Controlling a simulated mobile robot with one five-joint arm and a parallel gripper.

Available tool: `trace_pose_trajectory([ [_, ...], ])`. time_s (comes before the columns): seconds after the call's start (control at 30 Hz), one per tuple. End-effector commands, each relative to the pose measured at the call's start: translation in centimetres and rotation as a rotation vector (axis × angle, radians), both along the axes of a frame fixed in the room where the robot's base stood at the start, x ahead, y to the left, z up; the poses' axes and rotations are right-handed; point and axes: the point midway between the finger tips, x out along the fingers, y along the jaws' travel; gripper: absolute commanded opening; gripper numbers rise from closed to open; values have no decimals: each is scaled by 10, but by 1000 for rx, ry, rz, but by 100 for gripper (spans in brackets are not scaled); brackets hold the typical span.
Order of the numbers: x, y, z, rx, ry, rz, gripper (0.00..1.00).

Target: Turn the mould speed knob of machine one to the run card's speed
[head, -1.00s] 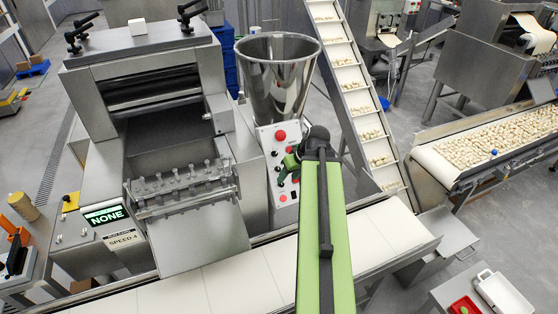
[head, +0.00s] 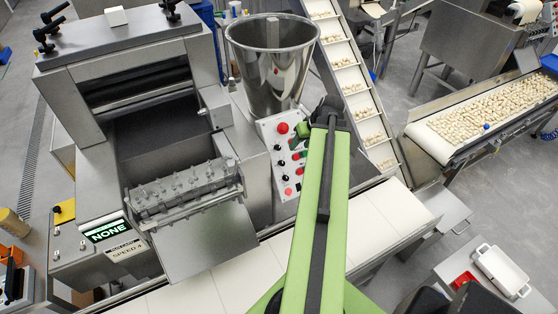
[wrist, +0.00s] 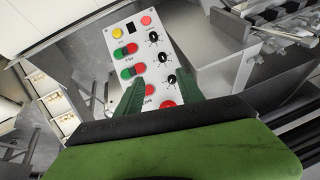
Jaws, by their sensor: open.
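Machine one's control panel (head: 267,133) is white and tilted, below the steel hopper. In the wrist view the panel (wrist: 142,53) shows a column of three black knobs: top (wrist: 153,37), middle (wrist: 158,57) and lower (wrist: 165,80). Their labels are too small to read. My gripper (wrist: 156,92) is open, its green fingers apart over the panel's lower part, with nothing between them. The lower knob shows close to the right finger; contact cannot be told. In the head view my gripper (head: 300,144) partly hides the panel's right side. The run card (head: 125,251) reads "SPEED 4".
The panel also carries a yellow button (wrist: 117,33), red buttons (wrist: 146,20) and green-red switches (wrist: 125,51). The steel hopper (head: 272,65) stands just behind the panel. A white conveyor (head: 230,284) runs in front.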

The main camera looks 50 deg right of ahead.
Motion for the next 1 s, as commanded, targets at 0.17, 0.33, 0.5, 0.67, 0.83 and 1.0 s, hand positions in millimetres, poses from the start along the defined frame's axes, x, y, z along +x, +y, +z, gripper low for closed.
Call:
trace_pose_trajectory([
  [0.17, 15, 3, -33, -1, 0, 9, 45],
  [0.33, 33, 6, -71, 1, 0, 15, 45],
  [0.5, 51, 8, -106, 0, 0, 16, 45],
  [0.67, 66, 9, -135, -1, 0, 18, 45],
  [0.83, 76, 10, -153, -1, 0, 18, 45],
  [1.0, 80, 11, -157, -1, 0, 18, 45],
])
